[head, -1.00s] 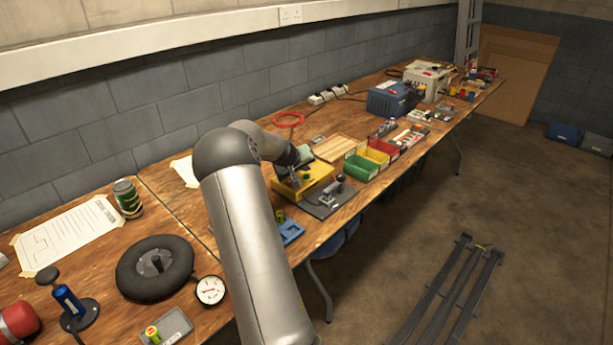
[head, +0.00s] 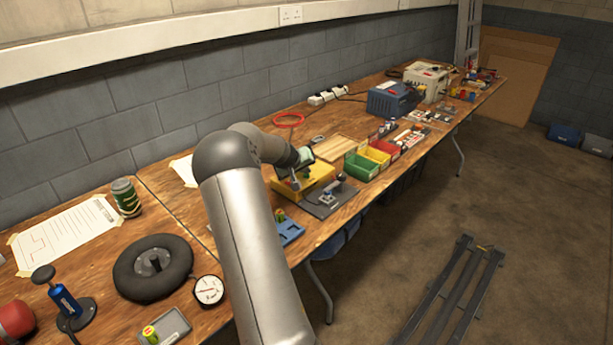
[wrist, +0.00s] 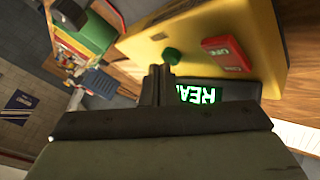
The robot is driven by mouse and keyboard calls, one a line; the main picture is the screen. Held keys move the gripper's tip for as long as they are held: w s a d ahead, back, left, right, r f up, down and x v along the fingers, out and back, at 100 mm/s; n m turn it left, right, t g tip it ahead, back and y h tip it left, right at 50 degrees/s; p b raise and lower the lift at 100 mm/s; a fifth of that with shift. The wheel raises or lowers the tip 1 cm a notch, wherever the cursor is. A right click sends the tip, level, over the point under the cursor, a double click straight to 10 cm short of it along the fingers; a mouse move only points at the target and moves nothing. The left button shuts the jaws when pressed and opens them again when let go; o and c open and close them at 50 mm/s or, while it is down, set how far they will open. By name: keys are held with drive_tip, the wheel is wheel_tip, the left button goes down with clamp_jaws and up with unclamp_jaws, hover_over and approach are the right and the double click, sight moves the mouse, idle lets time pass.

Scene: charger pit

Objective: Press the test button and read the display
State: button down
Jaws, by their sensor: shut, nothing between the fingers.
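The yellow tester box (head: 320,179) stands on the bench beyond my arm. In the wrist view its yellow face (wrist: 262,25) carries a round green button (wrist: 172,56) and a red labelled part (wrist: 228,54). A dark display with glowing green letters (wrist: 200,94) is beside them; "REA" is readable and the rest is hidden behind my gripper. My gripper (wrist: 160,70) is shut and empty, its tips right by the green button. I cannot tell whether they touch it. In the head view my wrist hides part of the box.
Green, yellow and red bins (head: 361,167) stand just right of the box. A grey plate with a small fixture (head: 329,203) lies in front of it, near the bench edge. A wooden tray (head: 340,149) is behind. A blue block (head: 289,231) lies close to my arm.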

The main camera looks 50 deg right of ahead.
sight(305, 179)
drive_tip(key=shift+f, duration=0.25)
drive_tip(key=shift+r, duration=0.1)
idle(0.5)
drive_tip(key=shift+r, duration=0.7)
drive_tip(key=shift+r, duration=0.1)
drive_tip(key=shift+r+p, duration=1.3)
drive_tip(key=shift+r, duration=1.1)
